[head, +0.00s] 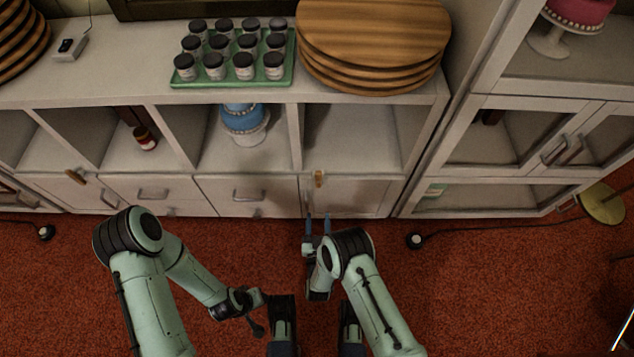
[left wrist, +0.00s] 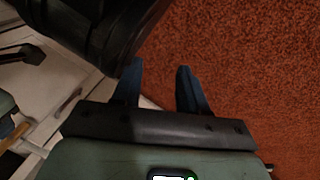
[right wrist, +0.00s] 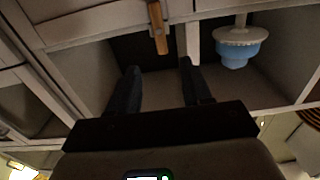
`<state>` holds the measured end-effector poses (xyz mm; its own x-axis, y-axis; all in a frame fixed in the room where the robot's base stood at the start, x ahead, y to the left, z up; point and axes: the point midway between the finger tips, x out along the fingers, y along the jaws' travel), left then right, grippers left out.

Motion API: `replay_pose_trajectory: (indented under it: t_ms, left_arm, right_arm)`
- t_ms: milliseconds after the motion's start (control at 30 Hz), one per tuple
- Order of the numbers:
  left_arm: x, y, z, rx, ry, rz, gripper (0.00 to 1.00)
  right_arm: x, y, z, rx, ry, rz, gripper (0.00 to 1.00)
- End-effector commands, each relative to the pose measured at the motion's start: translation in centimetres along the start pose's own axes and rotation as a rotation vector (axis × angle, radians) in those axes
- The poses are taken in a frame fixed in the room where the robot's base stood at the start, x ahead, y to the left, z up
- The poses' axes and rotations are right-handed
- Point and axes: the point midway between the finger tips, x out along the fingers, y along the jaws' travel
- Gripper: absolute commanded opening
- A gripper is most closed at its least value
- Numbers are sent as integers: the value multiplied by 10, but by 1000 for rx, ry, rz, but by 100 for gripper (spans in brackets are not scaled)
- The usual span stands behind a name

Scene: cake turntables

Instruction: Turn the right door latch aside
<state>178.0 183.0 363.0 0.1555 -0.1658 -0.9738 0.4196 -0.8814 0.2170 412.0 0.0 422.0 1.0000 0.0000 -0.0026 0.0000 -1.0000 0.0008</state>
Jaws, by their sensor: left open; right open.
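The right door latch (head: 319,179) is a small wooden bar standing upright at the top left edge of the right cabinet door (head: 350,196). In the right wrist view the latch (right wrist: 157,28) shows beyond the fingertips, roughly in line with the gap. My right gripper (head: 317,219) is open and empty, below the latch in the head view and apart from it. It also shows in the right wrist view (right wrist: 159,67). My left gripper (left wrist: 157,75) is open and empty over the carpet; its fingers are hard to make out in the head view.
A similar wooden latch (head: 77,176) is at the far left. Drawers with metal handles (head: 249,196) lie between them. Shelves above hold a blue cake on a stand (head: 243,121). A glass-door cabinet (head: 521,146) stands at right.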

Motion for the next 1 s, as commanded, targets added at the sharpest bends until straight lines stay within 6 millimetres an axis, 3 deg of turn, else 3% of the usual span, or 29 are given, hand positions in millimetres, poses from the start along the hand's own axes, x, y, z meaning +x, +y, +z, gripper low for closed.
replay_pose_trajectory:
  t_ms: [167, 600, 800, 1000]
  left_arm:
    - [9, -9, 10, -10, -35, -16, 43]
    - [36, -48, 62, -61, -207, -92, 43]
    - [39, -57, 75, -75, -251, -111, 43]
    - [39, -59, 78, -79, -263, -116, 43]
  right_arm:
    - [20, 0, 0, 0, 10, 2, 49]
    - [108, 1, -1, 1, 7, 2, 49]
    - [128, 1, -1, 0, 6, 1, 49]
    - [133, 0, -1, 0, 3, 0, 49]
